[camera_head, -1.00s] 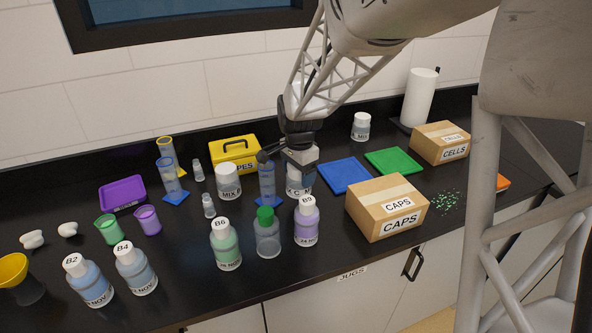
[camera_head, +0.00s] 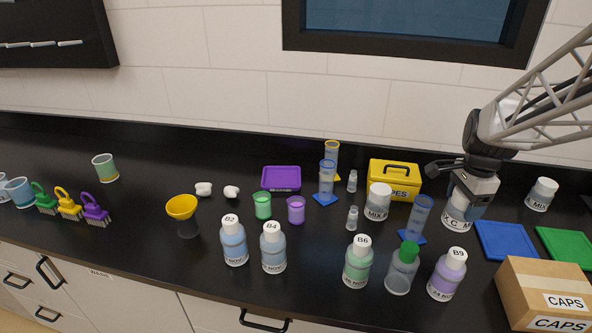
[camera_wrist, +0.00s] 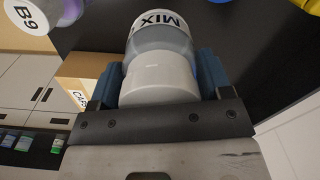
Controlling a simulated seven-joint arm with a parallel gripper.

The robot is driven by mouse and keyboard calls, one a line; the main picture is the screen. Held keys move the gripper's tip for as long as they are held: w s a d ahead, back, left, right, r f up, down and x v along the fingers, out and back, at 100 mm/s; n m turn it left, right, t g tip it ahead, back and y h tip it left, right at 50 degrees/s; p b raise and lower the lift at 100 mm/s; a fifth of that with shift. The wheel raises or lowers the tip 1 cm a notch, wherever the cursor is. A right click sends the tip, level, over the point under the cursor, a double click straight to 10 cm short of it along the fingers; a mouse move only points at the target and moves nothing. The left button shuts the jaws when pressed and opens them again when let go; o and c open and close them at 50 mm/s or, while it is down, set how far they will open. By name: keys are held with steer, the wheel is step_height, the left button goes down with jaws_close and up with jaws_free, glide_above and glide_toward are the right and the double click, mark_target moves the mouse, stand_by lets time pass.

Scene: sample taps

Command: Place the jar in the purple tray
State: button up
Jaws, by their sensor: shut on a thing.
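A white-capped jar (camera_head: 457,213) with a MIX label is between the jaws of my gripper (camera_head: 468,190), on the right in the head view. The wrist view shows the jar's pale lid (camera_wrist: 160,82) close up, with my gripper (camera_wrist: 160,72) shut around it, one blue finger on each side. I cannot tell whether the jar's base touches the counter. The purple tray (camera_head: 281,178) lies flat and empty towards the back of the counter, well to the left of my gripper.
Between them stand a yellow case (camera_head: 394,181), another MIX jar (camera_head: 378,201), blue-based cylinders (camera_head: 327,181) (camera_head: 417,217) and small vials. Green (camera_head: 262,206) and purple (camera_head: 296,210) cups stand before the tray. Labelled bottles line the front. A blue tray (camera_head: 507,241) is on the right.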

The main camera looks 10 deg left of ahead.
step_height(320, 180, up, 5)
steer(key=shift+r, duration=0.15)
steer(key=w+a+r, duration=0.1)
steer(key=w+a, duration=0.7)
steer(key=a, duration=0.3)
steer(key=w+a, duration=0.9)
steer(key=a, duration=0.3)
steer(key=w+a+f+n, duration=0.1)
steer(key=w+a, duration=0.1)
steer(key=a, duration=1.1)
steer(key=w+a+f, duration=0.1)
steer(key=w+a, duration=0.2)
steer(key=a, duration=1.1)
step_height(320, 180, down, 4)
steer(key=shift+f, duration=0.2)
steer(key=shift+f, duration=0.15)
steer(key=shift+f, duration=2.35)
